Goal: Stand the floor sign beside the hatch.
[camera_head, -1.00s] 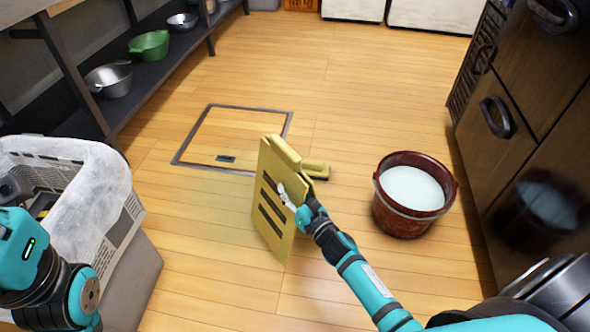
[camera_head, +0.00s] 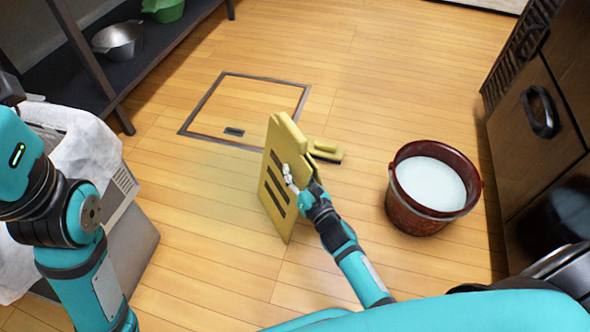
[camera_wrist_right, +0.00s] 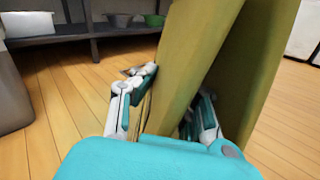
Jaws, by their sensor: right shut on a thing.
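The yellow floor sign (camera_head: 281,160) with dark bars on its face is upright, slightly tilted, just in front of the hatch in the head view. My right gripper (camera_head: 293,180) is shut on the sign's near edge. In the right wrist view the sign (camera_wrist_right: 210,60) fills the space between the fingers (camera_wrist_right: 170,100). I cannot tell whether its lower edge touches the floor. The hatch (camera_head: 196,110) is a dark-framed square flush with the floor, with a small dark handle. My left arm shows at the left; its gripper is out of the picture.
A dark red bucket (camera_head: 404,205) of pale liquid stands to the right of the sign. A yellow object with a dark underside (camera_head: 325,152), maybe a brush, lies behind the sign. Cabinets (camera_head: 545,100) line the right.

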